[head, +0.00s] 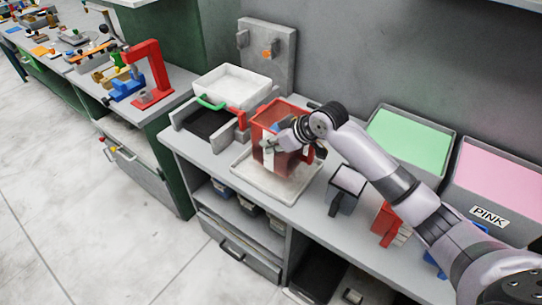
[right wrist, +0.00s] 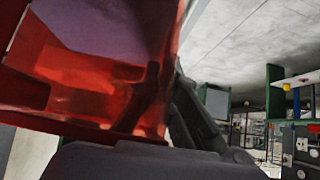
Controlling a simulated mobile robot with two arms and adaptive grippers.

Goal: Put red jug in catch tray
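The red jug (head: 264,115) is translucent and upright in the head view. It stands in or just above the catch tray (head: 246,174), a shallow pale tray on the bench; the contact under it is hard to see. My right gripper (head: 272,147) is at the jug's front side and appears shut on it, partly covering it. In the right wrist view the jug (right wrist: 85,75) fills the left side, close against a dark finger of the right gripper (right wrist: 185,115). My left gripper is in neither view.
A press with a white basin (head: 232,84) and green handle stands left of the tray. Green (head: 407,135) and pink (head: 497,172) bins stand at the back right.

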